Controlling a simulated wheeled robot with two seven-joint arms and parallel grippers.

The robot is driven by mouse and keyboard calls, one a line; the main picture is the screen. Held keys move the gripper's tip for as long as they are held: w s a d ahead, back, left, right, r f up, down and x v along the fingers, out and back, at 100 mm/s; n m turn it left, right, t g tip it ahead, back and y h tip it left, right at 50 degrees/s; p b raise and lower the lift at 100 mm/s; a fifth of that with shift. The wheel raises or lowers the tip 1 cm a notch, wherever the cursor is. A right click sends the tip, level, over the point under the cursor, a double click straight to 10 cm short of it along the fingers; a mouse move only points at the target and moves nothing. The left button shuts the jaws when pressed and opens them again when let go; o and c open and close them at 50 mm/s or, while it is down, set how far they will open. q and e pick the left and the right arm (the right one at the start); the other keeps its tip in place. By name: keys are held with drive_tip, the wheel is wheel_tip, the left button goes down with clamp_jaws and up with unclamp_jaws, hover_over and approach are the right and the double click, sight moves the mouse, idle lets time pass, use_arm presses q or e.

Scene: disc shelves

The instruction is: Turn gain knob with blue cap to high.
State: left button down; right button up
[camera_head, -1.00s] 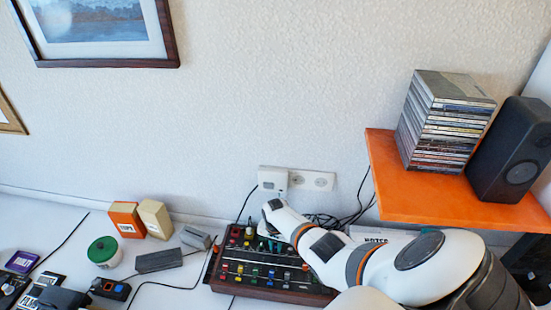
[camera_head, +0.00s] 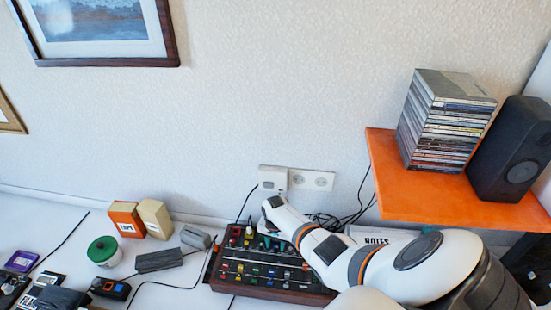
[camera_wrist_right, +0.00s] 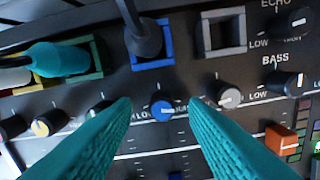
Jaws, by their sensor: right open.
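The knob with the blue cap (camera_wrist_right: 163,110) sits on a dark mixer panel (camera_wrist_right: 140,135) in the right wrist view. My right gripper (camera_wrist_right: 160,104) is open, with one teal finger to the left of this knob and one to the right. Gaps show between the cap and both fingertips. The knob's exact pointer direction is too small to tell. In the head view, the mixer (camera_head: 290,294) lies on the white table, and my right arm reaches over its right part from the right. My left gripper is not in view.
A grey-capped knob (camera_wrist_right: 229,96) sits close beside the right finger. A dark plug stands in a blue-framed socket (camera_wrist_right: 152,58) above the blue cap. An orange shelf (camera_head: 395,185) with discs (camera_head: 445,120) and a speaker (camera_head: 512,150) overhangs at right.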

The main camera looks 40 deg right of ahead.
sight(275, 247)
wheel_tip(275, 247, up, 11)
drive_tip(key=shift+b, duration=0.35)
idle(0.7)
